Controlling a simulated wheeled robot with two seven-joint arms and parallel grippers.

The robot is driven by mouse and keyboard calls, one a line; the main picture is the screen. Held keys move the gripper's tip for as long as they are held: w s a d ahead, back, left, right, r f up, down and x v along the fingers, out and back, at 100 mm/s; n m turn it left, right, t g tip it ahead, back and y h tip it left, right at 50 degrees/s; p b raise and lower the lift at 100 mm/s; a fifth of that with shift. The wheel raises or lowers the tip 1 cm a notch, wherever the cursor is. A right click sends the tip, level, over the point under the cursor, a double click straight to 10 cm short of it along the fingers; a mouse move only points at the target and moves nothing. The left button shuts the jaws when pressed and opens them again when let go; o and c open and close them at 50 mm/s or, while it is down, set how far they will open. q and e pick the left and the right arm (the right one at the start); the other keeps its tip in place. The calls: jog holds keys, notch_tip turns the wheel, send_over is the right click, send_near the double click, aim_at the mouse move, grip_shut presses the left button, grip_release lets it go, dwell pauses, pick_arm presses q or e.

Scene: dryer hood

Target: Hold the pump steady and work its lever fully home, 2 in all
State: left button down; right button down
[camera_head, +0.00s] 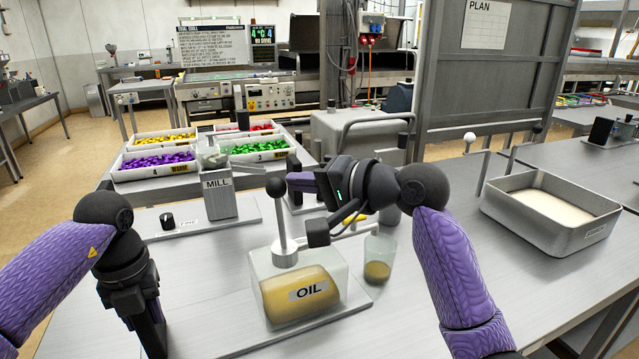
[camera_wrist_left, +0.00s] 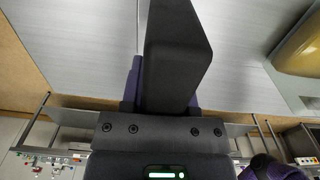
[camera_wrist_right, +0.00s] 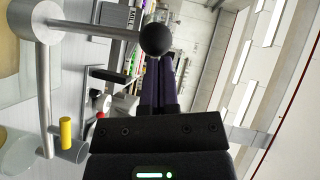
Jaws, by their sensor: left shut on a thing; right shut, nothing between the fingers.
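The pump is a clear box of amber liquid labelled OIL (camera_head: 300,292) on a flat plate. Its lever (camera_head: 281,220) stands nearly upright and ends in a black ball (camera_head: 276,187). The ball also shows in the right wrist view (camera_wrist_right: 157,39), just beyond the fingertips. My right gripper (camera_head: 300,182) is shut and empty, close beside the ball; I cannot tell whether they touch. My left gripper (camera_head: 150,328) points down, left of the pump, and is shut on a dark block (camera_wrist_left: 178,50). Whether that block joins the pump is hidden. A glass (camera_head: 378,262) holding some amber liquid stands right of the pump.
The grey mill (camera_head: 220,198) stands behind the pump on its own plate. Trays of coloured pieces (camera_head: 158,163) lie further back. A metal pan (camera_head: 552,213) sits on the right. The bench front right of the pump is clear.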

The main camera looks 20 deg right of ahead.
aim_at(270, 187)
pick_arm(q)
jog(key=shift+s+f, duration=0.1)
jog(key=shift+f, duration=0.15)
pick_arm(e)
jog(key=shift+s+a+n+g+h, duration=0.1)
jog(key=shift+a+n+g+h, duration=0.1)
jog(key=shift+a+n+h, duration=0.5)
jog(key=shift+a+n+g+h, duration=0.2)
jog(key=shift+a+n+h, duration=0.1)
jog(key=shift+a, duration=0.75)
